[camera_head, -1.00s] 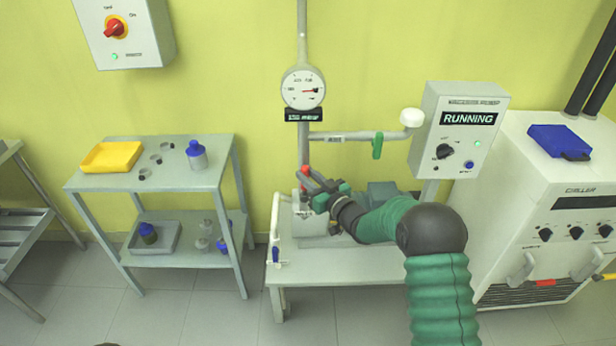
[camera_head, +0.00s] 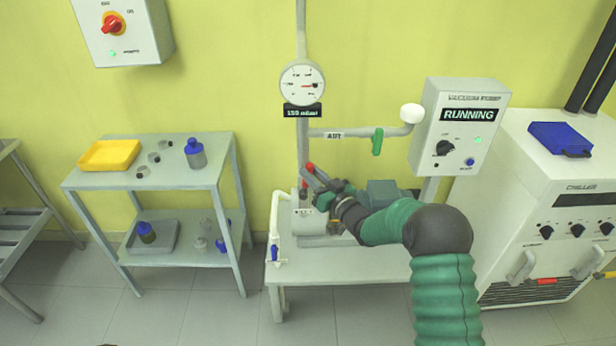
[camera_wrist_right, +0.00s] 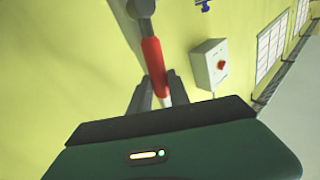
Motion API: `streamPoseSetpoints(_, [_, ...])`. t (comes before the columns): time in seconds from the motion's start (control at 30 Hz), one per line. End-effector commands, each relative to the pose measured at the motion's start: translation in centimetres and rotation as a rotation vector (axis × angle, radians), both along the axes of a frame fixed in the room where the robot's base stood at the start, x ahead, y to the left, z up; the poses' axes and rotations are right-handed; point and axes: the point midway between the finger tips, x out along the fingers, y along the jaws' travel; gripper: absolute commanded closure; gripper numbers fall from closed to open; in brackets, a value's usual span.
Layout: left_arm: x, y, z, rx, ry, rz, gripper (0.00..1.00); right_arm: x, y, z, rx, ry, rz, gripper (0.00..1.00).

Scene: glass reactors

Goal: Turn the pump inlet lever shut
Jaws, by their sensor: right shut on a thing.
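The pump inlet lever, with a red grip (camera_head: 309,168), is on the vertical pipe (camera_head: 302,145) below the round gauge. My right gripper (camera_head: 313,175) reaches it from the lower right, over the pump bench. In the right wrist view, the red grip (camera_wrist_right: 154,62) runs between the two grey fingers (camera_wrist_right: 157,88), which are shut on it. The lever's pivot is hard to make out in the head view. My left gripper is not in view.
A side pipe with a green handle (camera_head: 377,142) runs to the right, close above my right arm. The controller box (camera_head: 460,128) reads RUNNING. The chiller (camera_head: 560,215) stands at the right. A small shelf table (camera_head: 120,182) stands left of the bench.

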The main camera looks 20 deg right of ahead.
Motion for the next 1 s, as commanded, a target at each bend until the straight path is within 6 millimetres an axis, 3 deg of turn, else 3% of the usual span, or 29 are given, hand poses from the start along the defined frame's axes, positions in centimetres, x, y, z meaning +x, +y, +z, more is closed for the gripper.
streamPoseSetpoints(0.03, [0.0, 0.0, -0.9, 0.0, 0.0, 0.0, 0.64, -0.1, -0.6, -0.9, 0.032, -0.004, -0.004, 1.0])
streamPoseSetpoints(0.6, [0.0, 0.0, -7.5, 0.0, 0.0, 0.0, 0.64, -1.3, -4.6, -3.9, 0.538, -0.149, -0.005, 1.0])
streamPoseSetpoints(1.0, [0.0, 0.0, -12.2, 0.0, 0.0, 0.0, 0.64, -1.8, -6.4, -7.0, 0.904, -0.254, -0.005, 1.0])
